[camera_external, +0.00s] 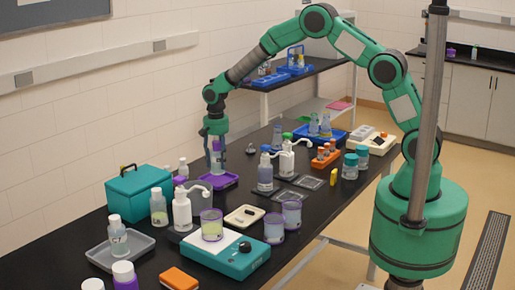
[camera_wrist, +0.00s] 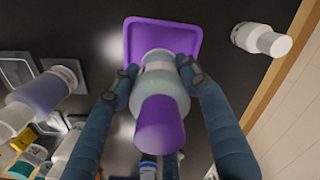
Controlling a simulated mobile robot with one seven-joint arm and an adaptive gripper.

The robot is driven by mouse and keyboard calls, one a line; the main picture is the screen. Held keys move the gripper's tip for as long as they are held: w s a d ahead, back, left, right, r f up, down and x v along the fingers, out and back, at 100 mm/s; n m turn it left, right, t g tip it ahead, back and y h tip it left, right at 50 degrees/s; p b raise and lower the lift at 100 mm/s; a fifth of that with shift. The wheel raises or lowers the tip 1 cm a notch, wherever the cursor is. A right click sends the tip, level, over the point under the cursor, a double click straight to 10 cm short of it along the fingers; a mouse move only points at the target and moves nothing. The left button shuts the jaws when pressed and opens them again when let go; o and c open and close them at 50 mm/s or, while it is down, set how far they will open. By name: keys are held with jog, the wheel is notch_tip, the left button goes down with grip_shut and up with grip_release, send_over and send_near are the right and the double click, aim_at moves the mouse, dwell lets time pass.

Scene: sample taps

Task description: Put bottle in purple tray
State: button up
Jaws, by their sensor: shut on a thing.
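The bottle (camera_external: 216,160) has a clear body and a purple cap. My gripper (camera_external: 216,143) points down and is shut around it. In the wrist view the purple cap faces the camera and my gripper's fingers (camera_wrist: 158,72) close on both sides of the bottle's body (camera_wrist: 160,88). The purple tray (camera_external: 229,183) lies on the black bench under the bottle. In the wrist view the tray (camera_wrist: 190,30) shows behind the bottle's base. The bottle looks upright over the tray; I cannot tell whether its base touches the tray floor.
A white-capped bottle (camera_wrist: 262,40) stands to the right of the tray in the wrist view. A teal box (camera_external: 137,193) and a white wash bottle (camera_external: 182,210) stand nearer the camera.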

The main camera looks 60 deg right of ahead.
aim_at(217, 141)
jog(key=shift+f, duration=1.8)
jog(key=shift+f+b, duration=0.1)
jog(key=shift+b, duration=0.2)
jog(key=o, duration=1.4)
jog(key=shift+f, duration=0.1)
jog(key=shift+c, duration=0.2)
notch_tip(217, 141, up, 11)
jog(key=shift+r+p, duration=0.1)
jog(key=shift+p, duration=0.7)
jog(key=shift+r, duration=0.55)
jog(key=shift+r, duration=0.15)
